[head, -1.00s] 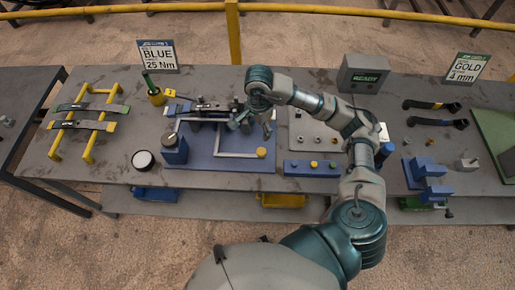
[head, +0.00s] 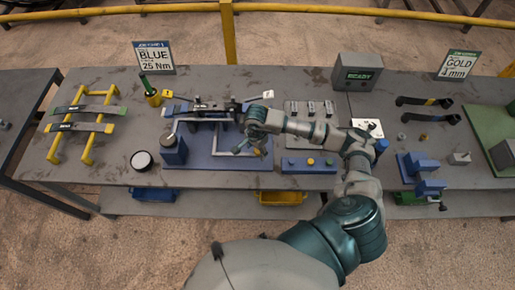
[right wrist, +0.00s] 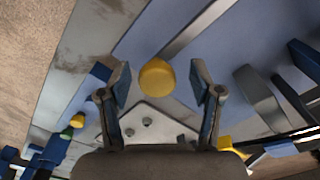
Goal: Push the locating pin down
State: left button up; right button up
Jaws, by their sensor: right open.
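The locating pin, as I take it, is a round yellow knob at the front right corner of the blue fixture plate (head: 205,162). In the right wrist view the yellow knob (right wrist: 157,77) lies between the two fingertips, with a gap to each finger. My right gripper (head: 249,146) is open and empty above that corner in the head view, and partly covers the knob there. Its open fingers also show in the right wrist view (right wrist: 160,73). How high the fingers are above the knob I cannot tell. My left gripper is not in view.
A blue button box (head: 308,165) is to the right. A yellow rack with leaf springs (head: 85,127) is at left. A grey READY box (head: 357,72) stands at the back.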

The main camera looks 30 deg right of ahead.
jog(key=c, duration=0.3)
jog(key=shift+d, duration=0.2)
jog(key=c, duration=0.5)
jog(key=shift+d, duration=0.25)
jog(key=c, duration=0.3)
jog(key=shift+d, duration=0.2)
grip_shut()
notch_tip(320, 180, down, 4)
jog(key=b, duration=0.4)
jog(key=shift+a+f, duration=0.1)
jog(key=shift+f, duration=0.05)
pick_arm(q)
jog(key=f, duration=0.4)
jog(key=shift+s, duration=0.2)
pick_arm(e)
jog(key=shift+s, duration=0.1)
